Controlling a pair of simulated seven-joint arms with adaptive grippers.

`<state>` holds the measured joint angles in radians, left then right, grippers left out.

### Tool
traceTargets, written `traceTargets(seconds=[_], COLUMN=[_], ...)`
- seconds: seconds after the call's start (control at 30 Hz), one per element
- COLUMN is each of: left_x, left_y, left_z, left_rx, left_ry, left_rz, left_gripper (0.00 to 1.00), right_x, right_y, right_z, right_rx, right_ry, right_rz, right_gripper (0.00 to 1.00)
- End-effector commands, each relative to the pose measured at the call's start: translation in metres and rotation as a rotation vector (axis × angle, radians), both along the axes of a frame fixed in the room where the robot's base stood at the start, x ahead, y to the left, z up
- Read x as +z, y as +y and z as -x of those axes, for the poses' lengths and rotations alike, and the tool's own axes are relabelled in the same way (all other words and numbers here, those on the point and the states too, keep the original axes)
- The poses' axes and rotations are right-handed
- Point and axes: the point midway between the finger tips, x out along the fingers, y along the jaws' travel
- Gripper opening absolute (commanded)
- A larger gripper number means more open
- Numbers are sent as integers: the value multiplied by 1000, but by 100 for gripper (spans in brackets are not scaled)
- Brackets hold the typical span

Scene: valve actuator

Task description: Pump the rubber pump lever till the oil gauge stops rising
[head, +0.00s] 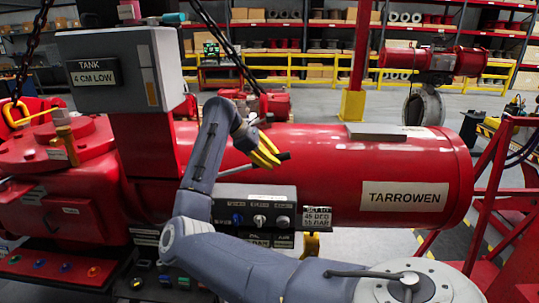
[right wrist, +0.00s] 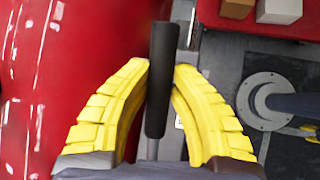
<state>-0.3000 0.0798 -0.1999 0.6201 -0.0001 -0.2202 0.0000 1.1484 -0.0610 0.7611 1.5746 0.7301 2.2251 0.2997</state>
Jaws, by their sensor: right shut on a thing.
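The pump lever is a thin grey bar with a black rubber grip (head: 284,156), in front of the red cylinder. In the right wrist view the black grip (right wrist: 160,80) stands between the yellow fingers. My right gripper (head: 267,150) is shut on it, with the grip's end sticking out beyond the fingers. A grey tank box (head: 105,72) at upper left carries a sign reading "TANK 4 CM LOW". A pale panel (head: 150,72) with a narrow upright strip is on its side; it may be the oil gauge, but I cannot read its level. My left gripper is not in view.
The red cylinder (head: 400,150) labelled TARROWEN lies behind my right arm. A dark control panel (head: 262,208) with knobs sits below the lever. Chains (head: 225,45) hang around the tank box. A red railing (head: 490,190) stands at right.

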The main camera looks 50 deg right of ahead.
Motion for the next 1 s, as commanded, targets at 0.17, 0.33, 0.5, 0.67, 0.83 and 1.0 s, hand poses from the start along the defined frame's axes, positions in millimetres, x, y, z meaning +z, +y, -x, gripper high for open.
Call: traceTargets(seconds=[0.17,0.33,0.5,0.67,0.83,1.0], left_x=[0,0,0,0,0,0], left_y=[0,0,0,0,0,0], left_z=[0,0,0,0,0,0], left_rx=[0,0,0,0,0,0], left_ry=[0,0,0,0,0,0], left_rz=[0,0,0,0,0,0], left_gripper=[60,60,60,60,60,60], right_x=[-46,-79,-93,-94,-94,-94], right_y=[-8,-9,-10,-10,-10,-10], right_z=[12,14,13,13,13,13], right_rx=[-4,-3,-1,0,0,0], right_ry=[-145,-254,-301,-307,-306,-306], right_rz=[-112,-192,-227,-231,-229,-229], right_gripper=[0,0,0,0,22,42])
